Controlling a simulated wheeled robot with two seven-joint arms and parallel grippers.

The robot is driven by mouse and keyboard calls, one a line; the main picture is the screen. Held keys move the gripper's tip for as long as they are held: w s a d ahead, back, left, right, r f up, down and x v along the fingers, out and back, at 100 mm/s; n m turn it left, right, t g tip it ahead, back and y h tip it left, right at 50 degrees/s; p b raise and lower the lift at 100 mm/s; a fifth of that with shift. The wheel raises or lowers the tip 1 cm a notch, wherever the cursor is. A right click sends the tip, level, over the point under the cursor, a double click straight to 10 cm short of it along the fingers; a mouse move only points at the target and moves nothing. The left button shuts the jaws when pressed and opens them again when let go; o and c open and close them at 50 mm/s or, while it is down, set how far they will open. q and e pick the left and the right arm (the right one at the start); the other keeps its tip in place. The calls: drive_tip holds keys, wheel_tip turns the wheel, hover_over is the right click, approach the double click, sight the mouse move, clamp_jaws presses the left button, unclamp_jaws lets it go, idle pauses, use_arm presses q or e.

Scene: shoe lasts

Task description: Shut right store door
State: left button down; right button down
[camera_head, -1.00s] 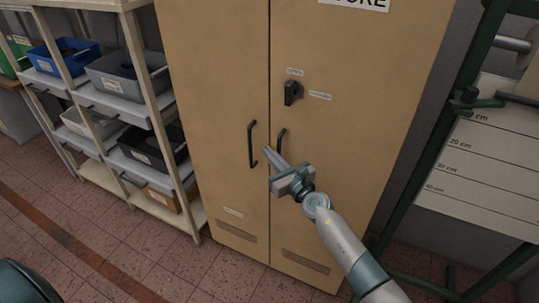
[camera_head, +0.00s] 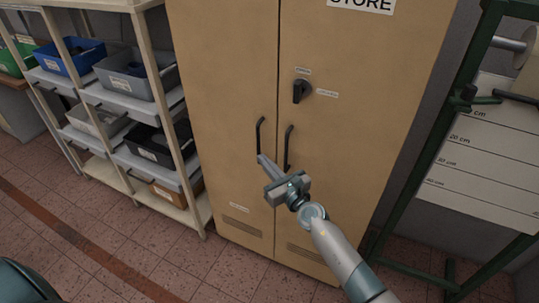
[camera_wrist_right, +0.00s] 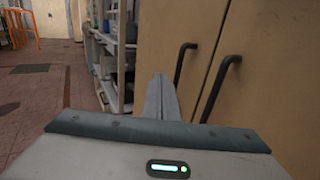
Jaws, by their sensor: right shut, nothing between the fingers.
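The tan store cabinet stands ahead in the head view, with its right door (camera_head: 340,150) and left door (camera_head: 225,110) both looking flush at the centre seam. The right door carries a dark bar handle (camera_head: 289,146) and a black turn knob (camera_head: 301,91). The left door has its own bar handle (camera_head: 260,135). My right gripper (camera_head: 262,160) is shut and empty, its fingertips in front of the doors by the two handles. In the right wrist view the fingers (camera_wrist_right: 160,98) point along the door fronts, left of both handles. I cannot tell whether they touch. My left gripper is out of view.
A shelf rack (camera_head: 165,100) with several bins stands left of the cabinet. A green frame (camera_head: 425,150) with a marked white board (camera_head: 485,150) stands at the right. The tiled floor (camera_head: 120,240) in front is clear.

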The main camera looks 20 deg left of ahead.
drive_tip(key=s+a+p, duration=0.2)
drive_tip(key=s, duration=0.4)
drive_tip(key=shift+s+p, duration=0.2)
drive_tip(key=shift+p, duration=0.2)
drive_tip(key=s+d+f+m+h+b, duration=0.25)
drive_tip(key=d+f+m, duration=0.6)
drive_tip(key=f, duration=0.55)
drive_tip(key=s+d+f+m+g+h+b, duration=0.1)
drive_tip(key=s+d+f+m+h, duration=0.3)
drive_tip(key=d+f+m, duration=0.55)
drive_tip(key=s+d+f+m+h+b, duration=0.1)
drive_tip(key=s+d+f+m+h, duration=0.45)
drive_tip(key=f, duration=1.35)
drive_tip(key=s+d+f+m+g+h+b, duration=0.1)
drive_tip(key=s+d+f+m+g+b, duration=0.25)
drive_tip(key=s+d+f+m, duration=1.1)
drive_tip(key=s+d+f+m+g, duration=0.1)
drive_tip(key=s+d+f+m, duration=0.1)
drive_tip(key=s+d, duration=0.3)
drive_tip(key=s+d+f+m+g+h+b, duration=0.1)
drive_tip(key=s+d+f, duration=0.3)
drive_tip(key=s, duration=1)
drive_tip(key=s+d+f+m+g, duration=0.3)
drive_tip(key=s+d, duration=0.3)
drive_tip(key=s, duration=0.3)
drive_tip(key=shift+s+d+f, duration=0.2)
drive_tip(key=shift+d+f, duration=0.15)
drive_tip(key=shift+f, duration=0.25)
